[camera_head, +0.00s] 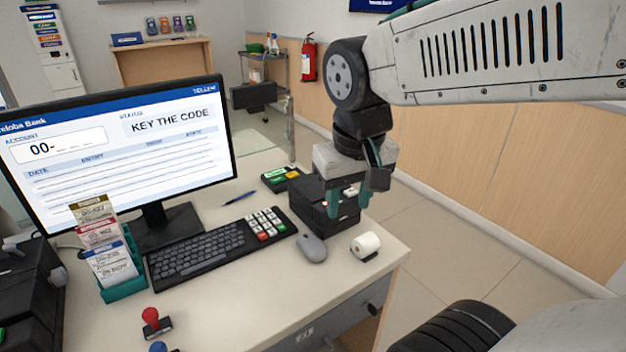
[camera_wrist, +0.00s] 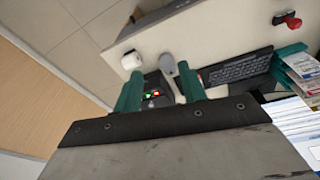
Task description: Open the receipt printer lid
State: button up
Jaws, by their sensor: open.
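The receipt printer (camera_head: 308,207) is a black box at the far right of the counter. In the wrist view the printer (camera_wrist: 155,88) shows between my fingers, with small red and green lights. Its lid looks closed, but my gripper hides part of the top. My gripper (camera_head: 348,203) has two teal fingers pointing down over the printer's right side. In the wrist view my gripper (camera_wrist: 160,84) also looks open. I cannot tell whether a finger touches the printer.
A paper roll (camera_head: 366,244) and a grey mouse (camera_head: 312,248) lie in front of the printer. A keyboard (camera_head: 200,250) and keypad (camera_head: 265,225) are left of it. A small green-and-black device (camera_head: 280,179) stands behind. A monitor (camera_head: 120,150) stands at left.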

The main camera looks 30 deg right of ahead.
jog(key=w+d+f+m+h, duration=0.1)
jog(key=w+d+f+m, duration=0.15)
jog(key=w+d, duration=0.4)
jog(key=w+d+f+m+t, duration=0.1)
jog(key=w+d+f+m, duration=0.2)
jog(key=w, duration=0.7)
jog(key=w+d+f+m+h, duration=0.1)
jog(key=w+d+f, duration=0.3)
jog(key=w, duration=0.5)
jog(key=x, duration=0.8)
jog(key=shift+d, duration=0.25)
jog(key=shift+r, duration=0.1)
grip_shut()
